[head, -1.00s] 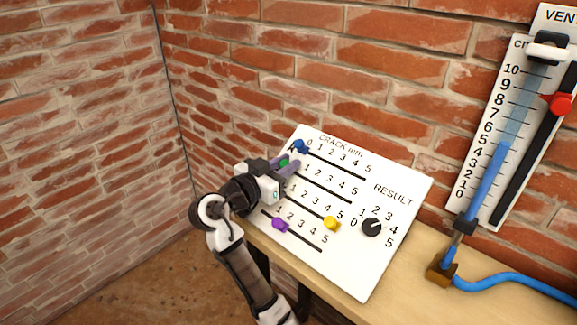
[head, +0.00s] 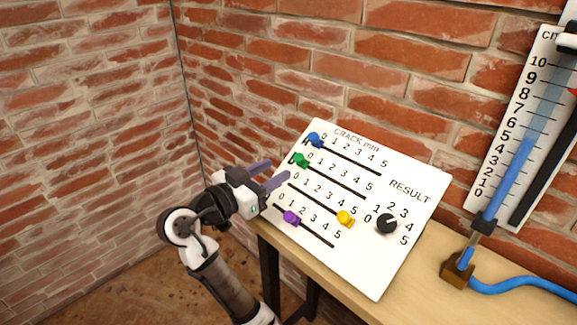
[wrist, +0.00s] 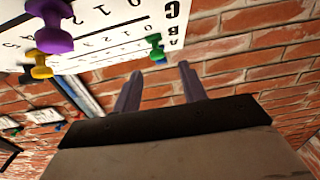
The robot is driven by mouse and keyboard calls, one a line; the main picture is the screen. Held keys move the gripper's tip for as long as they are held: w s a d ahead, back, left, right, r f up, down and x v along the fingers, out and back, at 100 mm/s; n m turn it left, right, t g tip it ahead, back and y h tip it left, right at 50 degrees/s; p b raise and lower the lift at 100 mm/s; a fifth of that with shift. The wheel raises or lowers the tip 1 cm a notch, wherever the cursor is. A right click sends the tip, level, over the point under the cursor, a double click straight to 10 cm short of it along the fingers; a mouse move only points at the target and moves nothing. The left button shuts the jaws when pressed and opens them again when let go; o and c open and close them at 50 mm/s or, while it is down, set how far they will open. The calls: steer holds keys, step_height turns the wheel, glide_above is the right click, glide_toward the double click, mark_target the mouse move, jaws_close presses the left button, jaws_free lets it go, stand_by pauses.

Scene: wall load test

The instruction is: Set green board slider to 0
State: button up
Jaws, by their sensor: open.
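The white board (head: 392,262) titled CRACK mm stands tilted on a table, with several slots scaled 0 to 5. The green slider (head: 300,160) is at the left end of the second slot, by the 0 end. In the wrist view the green slider (wrist: 156,46) is past the fingertips, near the board's lettered edge. My gripper (head: 276,171) is open and empty, left of the board, its fingers pointing toward it, apart from the green slider. It also shows in the wrist view (wrist: 158,80).
The blue slider (head: 314,139) is at the left of the top slot. The yellow slider (head: 345,218) is far right on the third, the purple slider (head: 291,218) near 1 on the bottom. A black RESULT knob (head: 387,223) and a blue-tube gauge (head: 510,170) are to the right.

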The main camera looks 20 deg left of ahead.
steer(key=v, duration=0.5)
steer(key=shift+s+a+b, duration=0.1)
steer(key=shift+s+b, duration=0.2)
